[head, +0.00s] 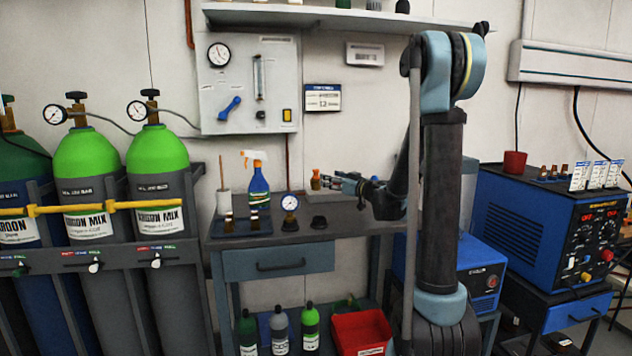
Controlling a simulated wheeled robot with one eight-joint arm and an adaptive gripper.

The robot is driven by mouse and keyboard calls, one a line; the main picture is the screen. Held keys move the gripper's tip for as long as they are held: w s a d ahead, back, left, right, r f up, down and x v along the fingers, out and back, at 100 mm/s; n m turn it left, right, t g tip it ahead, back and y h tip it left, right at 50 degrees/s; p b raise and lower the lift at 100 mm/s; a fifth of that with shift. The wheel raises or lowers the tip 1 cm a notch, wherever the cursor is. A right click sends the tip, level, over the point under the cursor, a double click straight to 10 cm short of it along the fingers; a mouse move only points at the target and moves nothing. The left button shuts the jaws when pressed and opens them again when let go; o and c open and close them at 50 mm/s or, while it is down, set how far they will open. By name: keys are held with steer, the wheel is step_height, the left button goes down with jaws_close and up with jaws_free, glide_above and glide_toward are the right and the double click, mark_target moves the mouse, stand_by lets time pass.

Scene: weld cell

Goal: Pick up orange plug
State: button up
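The orange plug (316,180) is a small orange piece with a darker, brassy lower part. It is upright at the tips of my gripper (324,181), seen against the wall above the workbench (345,224). Nothing visible supports it from below, so my gripper appears shut on it. My arm reaches in from the right, with the gripper pointing left. The fingers are small in this view, and their exact contact with the plug is partly hidden.
A pressure gauge (290,203), dark round caps (319,222) and a blue spray bottle (258,188) stand on the bench. Green-topped gas cylinders (155,152) are at left. A blue welding machine (535,220) is at right. A red bin (361,334) sits below.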

mark_target(316, 173)
steer(key=x, duration=1)
steer(key=shift+w+a, duration=0.15)
steer(key=shift+w, duration=0.25)
steer(key=c, duration=1)
